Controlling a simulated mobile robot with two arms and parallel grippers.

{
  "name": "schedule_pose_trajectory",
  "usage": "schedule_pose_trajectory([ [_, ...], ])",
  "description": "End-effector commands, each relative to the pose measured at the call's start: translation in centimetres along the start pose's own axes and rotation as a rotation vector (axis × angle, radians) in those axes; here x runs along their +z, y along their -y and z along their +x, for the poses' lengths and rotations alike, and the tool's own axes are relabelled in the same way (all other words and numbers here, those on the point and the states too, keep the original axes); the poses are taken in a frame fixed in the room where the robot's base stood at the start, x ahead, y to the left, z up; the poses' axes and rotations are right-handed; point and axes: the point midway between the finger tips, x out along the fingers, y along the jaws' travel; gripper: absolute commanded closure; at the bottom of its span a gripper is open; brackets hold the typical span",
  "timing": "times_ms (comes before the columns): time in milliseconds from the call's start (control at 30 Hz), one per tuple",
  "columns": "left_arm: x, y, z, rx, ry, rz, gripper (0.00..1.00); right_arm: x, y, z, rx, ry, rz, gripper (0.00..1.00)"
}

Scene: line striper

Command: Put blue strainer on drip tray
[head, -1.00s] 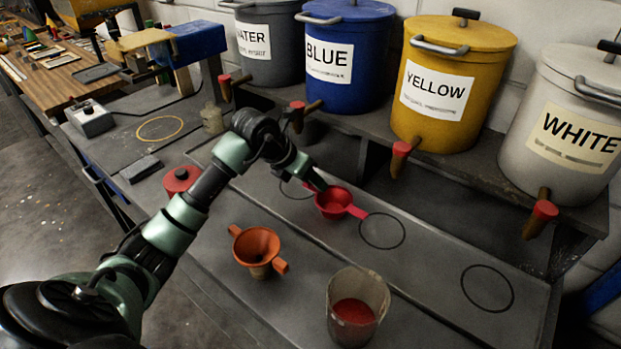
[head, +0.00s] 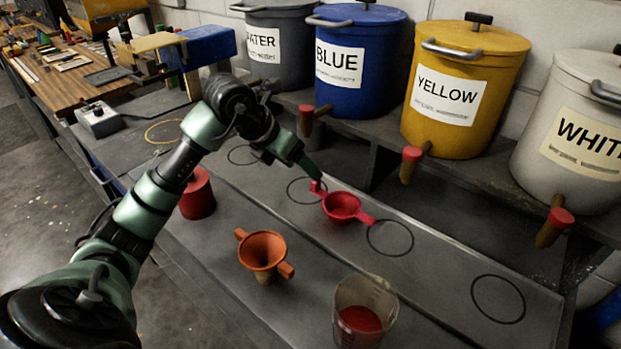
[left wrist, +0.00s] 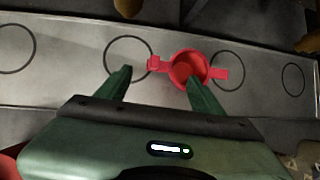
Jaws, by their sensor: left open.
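No blue strainer shows. A red strainer (head: 342,206) with two handles sits on the long grey drip tray (head: 440,266), between two drawn rings. Its left handle overlaps the ring beneath the BLUE tap. My left gripper (head: 312,172) is open just above the strainer's left handle. In the left wrist view, my left gripper's fingers (left wrist: 160,90) are spread apart. The strainer (left wrist: 188,67) shows beyond them, with its bowl near the right fingertip and its left handle in the gap. Nothing is clearly held. My right gripper is not in view.
An orange funnel (head: 262,250) and a clear beaker with red liquid (head: 360,318) stand in front of the tray. A red container (head: 197,195) is behind my left arm. Blue (head: 355,60), yellow (head: 465,85) and white (head: 575,140) tanks with taps line the shelf. The tray's right end is clear.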

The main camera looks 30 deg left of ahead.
Motion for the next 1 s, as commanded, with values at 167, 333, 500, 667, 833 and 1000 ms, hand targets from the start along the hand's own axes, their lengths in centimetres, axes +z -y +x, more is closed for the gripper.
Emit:
schedule_pose_trajectory([
  [167,0.0,-0.1,-2.1,0.001,0.001,0.000,0.33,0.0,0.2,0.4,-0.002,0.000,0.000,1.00],
  [333,0.0,0.0,-2.6,0.000,-0.001,0.000,0.33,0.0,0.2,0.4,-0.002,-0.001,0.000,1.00],
  [500,0.0,0.0,-2.6,0.000,-0.001,0.000,0.33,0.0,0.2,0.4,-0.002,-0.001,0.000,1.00],
  [667,0.0,0.0,-2.6,0.000,0.000,0.000,0.33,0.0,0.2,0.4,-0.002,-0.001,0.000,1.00],
  [833,0.2,0.0,-2.8,0.000,0.000,0.000,0.33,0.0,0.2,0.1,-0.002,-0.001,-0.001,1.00],
  [1000,1.7,0.3,-5.1,0.000,0.000,0.000,0.33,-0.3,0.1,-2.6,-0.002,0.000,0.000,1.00],
])
